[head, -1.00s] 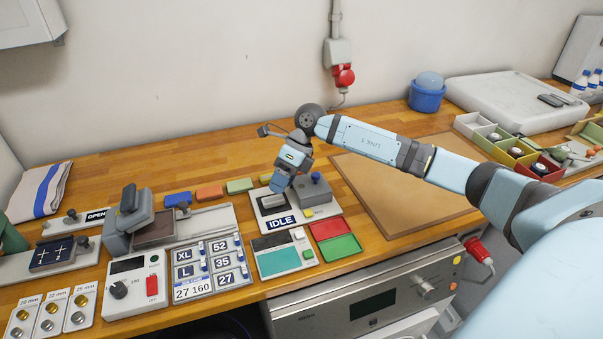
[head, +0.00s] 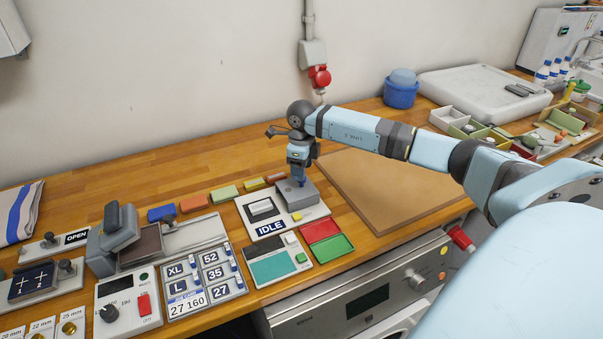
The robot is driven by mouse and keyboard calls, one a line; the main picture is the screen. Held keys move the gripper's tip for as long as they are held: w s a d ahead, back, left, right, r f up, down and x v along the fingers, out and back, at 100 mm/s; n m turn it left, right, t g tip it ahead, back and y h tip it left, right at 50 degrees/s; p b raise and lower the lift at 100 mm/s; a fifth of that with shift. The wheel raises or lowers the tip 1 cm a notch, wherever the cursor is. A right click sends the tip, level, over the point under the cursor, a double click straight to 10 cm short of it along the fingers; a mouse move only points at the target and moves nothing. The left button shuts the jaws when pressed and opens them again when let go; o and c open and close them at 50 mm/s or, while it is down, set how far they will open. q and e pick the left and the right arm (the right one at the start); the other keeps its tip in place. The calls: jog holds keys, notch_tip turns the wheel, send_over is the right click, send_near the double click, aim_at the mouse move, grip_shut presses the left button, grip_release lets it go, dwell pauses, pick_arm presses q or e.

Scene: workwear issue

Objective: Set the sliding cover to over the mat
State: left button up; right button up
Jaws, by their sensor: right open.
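A grey block (head: 298,194) with a small blue knob (head: 302,183) sits on the right of the white unit (head: 310,215) with the IDLE label; it looks like the sliding cover. Left of it on the same unit is a pale block (head: 261,208) with a dark surround; I cannot tell whether this is the mat. My right gripper (head: 301,178) points down, open, right at the knob and partly hiding it. I cannot tell whether the fingers touch the knob. My left gripper is not in view.
In front lies a panel with a teal pad (head: 274,267), beside red (head: 320,230) and green (head: 333,248) trays. Coloured blocks (head: 224,194) line the back. A brown board (head: 385,190) lies right, under my right arm. A press (head: 115,235) stands left.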

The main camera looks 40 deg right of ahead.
jog(key=shift+f, duration=1.45)
jog(key=shift+c, duration=0.4)
grip_shut()
jog(key=w+a, duration=0.1)
jog(key=a, duration=0.2)
jog(key=w+a+b, duration=0.1)
jog(key=a, duration=0.3)
jog(key=w+a, duration=0.1)
jog(key=a, duration=0.3)
jog(key=shift+w+b, duration=0.3)
jog(key=shift+a, duration=0.15)
jog(key=shift+c, duration=0.9)
grip_release()
jog(key=shift+a, duration=0.1)
jog(key=shift+o, duration=1.3)
jog(key=shift+w+a, duration=0.1)
